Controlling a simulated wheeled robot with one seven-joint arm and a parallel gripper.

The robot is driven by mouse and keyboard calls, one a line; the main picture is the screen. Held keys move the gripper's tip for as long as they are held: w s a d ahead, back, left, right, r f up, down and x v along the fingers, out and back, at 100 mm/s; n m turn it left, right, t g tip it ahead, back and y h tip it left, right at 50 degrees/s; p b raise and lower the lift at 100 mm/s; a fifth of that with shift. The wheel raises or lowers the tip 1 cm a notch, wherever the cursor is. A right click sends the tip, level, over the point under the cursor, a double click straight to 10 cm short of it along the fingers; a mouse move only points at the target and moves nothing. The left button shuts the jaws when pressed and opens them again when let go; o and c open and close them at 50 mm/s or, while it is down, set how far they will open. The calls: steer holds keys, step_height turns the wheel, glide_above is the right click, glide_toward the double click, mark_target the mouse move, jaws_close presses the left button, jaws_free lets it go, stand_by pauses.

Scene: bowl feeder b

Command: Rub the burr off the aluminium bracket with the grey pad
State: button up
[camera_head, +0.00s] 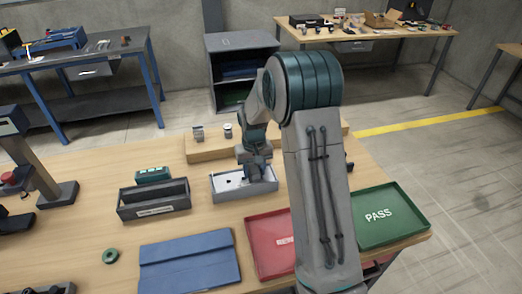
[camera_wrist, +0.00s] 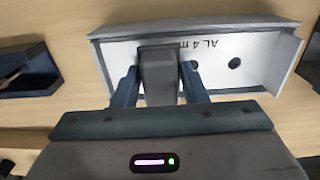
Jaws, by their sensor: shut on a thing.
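My gripper (camera_wrist: 158,84) is shut on a dark grey block, which looks like the grey pad (camera_wrist: 158,66), held between its two fingers. In the head view my gripper (camera_head: 256,172) is over a shallow grey tray (camera_head: 231,197). A pale flat piece with dark round holes and lettering starting "AL 4 m" (camera_wrist: 218,58) lies in that tray and looks like the aluminium bracket. The pad and fingers cover its left part in the wrist view. I cannot tell whether the pad touches it. No burr can be made out.
A red tray (camera_head: 256,241) and a green PASS tray (camera_head: 416,228) stand in front and right. A blue mat (camera_head: 190,262) lies at the front. A dark bin (camera_head: 153,211), a small green box (camera_head: 152,175) and a green ring (camera_head: 110,256) are left. A wooden riser (camera_head: 207,153) stands behind.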

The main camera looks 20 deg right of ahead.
steer(key=shift+d, duration=1.25)
steer(key=shift+d+r, duration=0.15)
steer(key=shift+r, duration=0.05)
steer(key=shift+w+r+p, duration=0.1)
steer(key=shift+r+p, duration=0.3)
steer(key=shift+r, duration=0.4)
steer(key=shift+r+p, duration=0.4)
steer(key=shift+r, duration=0.3)
steer(key=shift+r+p, duration=1.3)
steer(key=shift+r, duration=1.1)
step_height(320, 180, up, 6)
steer(key=p, duration=0.2)
steer(key=shift+p, duration=0.3)
